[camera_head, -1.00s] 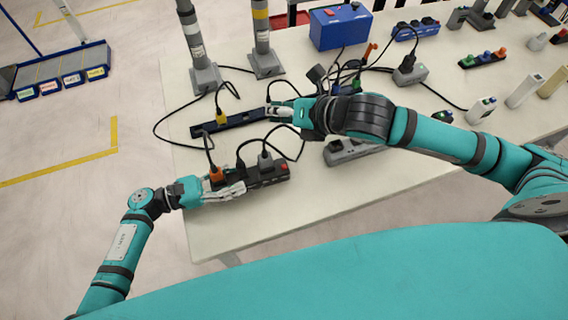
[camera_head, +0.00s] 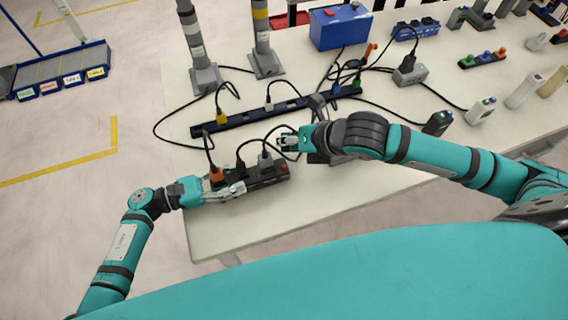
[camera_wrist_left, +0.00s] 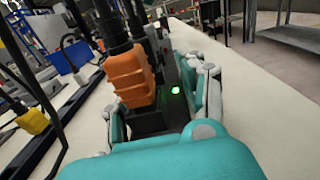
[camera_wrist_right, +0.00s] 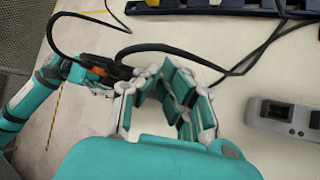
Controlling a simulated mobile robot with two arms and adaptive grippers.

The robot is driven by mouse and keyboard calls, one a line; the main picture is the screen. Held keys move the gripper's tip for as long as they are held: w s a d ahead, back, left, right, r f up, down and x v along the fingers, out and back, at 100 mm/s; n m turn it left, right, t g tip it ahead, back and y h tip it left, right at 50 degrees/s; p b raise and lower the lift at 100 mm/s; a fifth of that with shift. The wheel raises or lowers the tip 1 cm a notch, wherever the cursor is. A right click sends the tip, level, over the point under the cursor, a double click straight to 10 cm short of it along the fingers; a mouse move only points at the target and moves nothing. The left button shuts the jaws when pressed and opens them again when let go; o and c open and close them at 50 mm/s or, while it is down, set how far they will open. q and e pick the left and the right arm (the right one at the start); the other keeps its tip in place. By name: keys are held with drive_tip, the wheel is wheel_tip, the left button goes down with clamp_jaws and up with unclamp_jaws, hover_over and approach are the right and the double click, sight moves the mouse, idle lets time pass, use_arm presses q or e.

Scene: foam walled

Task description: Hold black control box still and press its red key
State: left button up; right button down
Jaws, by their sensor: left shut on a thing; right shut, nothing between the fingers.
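The black control box (camera_head: 262,178) lies at the table's near left edge with an orange plug (camera_head: 216,174) and dark plugs in it. Its red key (camera_head: 284,166) is at its right end. My left gripper (camera_head: 238,188) is shut on the box's left part; in the left wrist view the box (camera_wrist_left: 150,122) sits between the fingers, beside a green light (camera_wrist_left: 176,90). My right gripper (camera_head: 287,141) is shut and empty, just beyond the box's right end and apart from the key. In the right wrist view its fingers (camera_wrist_right: 175,100) hide most of the box.
A long dark power strip (camera_head: 240,121) with plugs and looping cables lies behind the box. A grey socket block (camera_wrist_right: 283,117) is right of my right gripper, partly hidden by my arm in the head view. Two grey posts (camera_head: 205,76) stand at the back left.

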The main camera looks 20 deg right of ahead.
sight(286, 166)
drive_tip(key=shift+f, duration=2.65)
drive_tip(key=shift+f, duration=0.1)
drive_tip(key=shift+f, duration=0.35)
drive_tip(key=shift+f, duration=0.45)
drive_tip(key=shift+r, duration=0.9)
use_arm(q)
clamp_jaws()
use_arm(e)
wheel_tip(286, 166, up, 5)
